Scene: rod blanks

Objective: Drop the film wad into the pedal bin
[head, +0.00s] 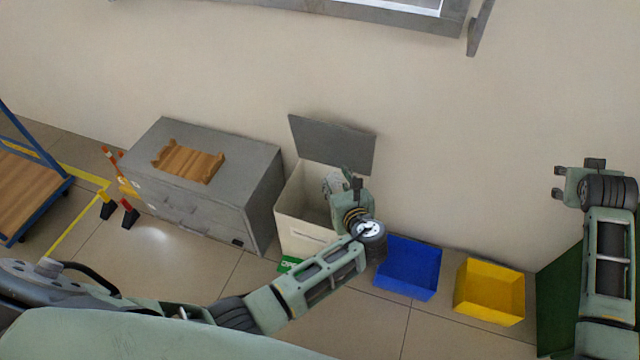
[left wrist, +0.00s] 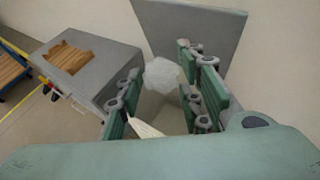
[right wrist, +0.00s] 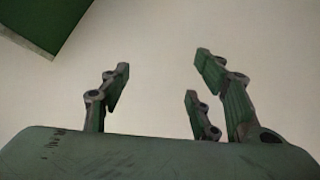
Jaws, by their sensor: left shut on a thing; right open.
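The film wad (left wrist: 162,74) is a pale, translucent crumpled lump between the fingers of my left gripper (left wrist: 160,92). In the head view my left gripper (head: 342,184) is over the opening of the pedal bin (head: 302,236), a cream box. The bin's grey lid (head: 332,144) stands open against the wall, and it also shows behind the fingers in the left wrist view (left wrist: 205,35). In the head view the wad is a small pale patch, partly hidden by the gripper. My right gripper (head: 558,183) is open and empty at the far right; its spread fingers show in the right wrist view (right wrist: 158,85).
A grey cabinet (head: 255,190) with a wooden rack (head: 188,161) on top stands left of the bin. A blue bin (head: 408,268) and a yellow bin (head: 490,292) stand to its right. A cart (head: 25,190) is at far left. A green panel (head: 560,290) is at right.

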